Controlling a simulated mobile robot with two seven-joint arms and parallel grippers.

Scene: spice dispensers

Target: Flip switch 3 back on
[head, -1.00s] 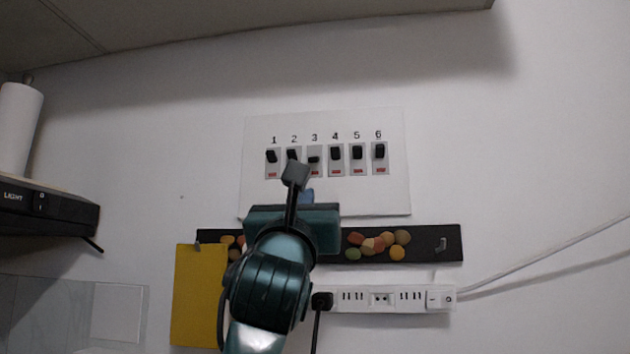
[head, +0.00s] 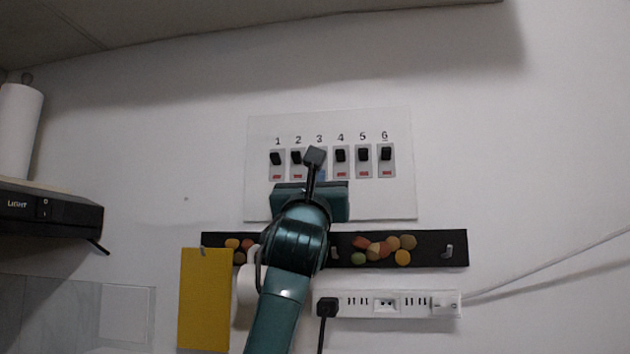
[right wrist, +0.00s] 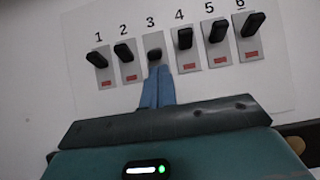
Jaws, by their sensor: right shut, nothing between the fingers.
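A white panel (head: 385,203) on the wall carries a row of black switches numbered 1 to 6. In the right wrist view switch 3 (right wrist: 154,54) looks shorter than the others, and no red mark shows below it. My right gripper (right wrist: 159,72) is shut and empty, its blue fingertips just below switch 3; I cannot tell if they touch it. In the head view the right gripper (head: 320,176) covers most of switch 3. Switch 2 (right wrist: 123,52) and switch 4 (right wrist: 185,38) stand on either side. My left gripper is not in view.
Below the panel is a black strip (head: 432,250) with painted stones and hooks. A yellow sheet (head: 204,300) hangs at its left. A white power strip (head: 385,303) with a black plug (head: 327,307) is lower. The wall right of the panel is clear.

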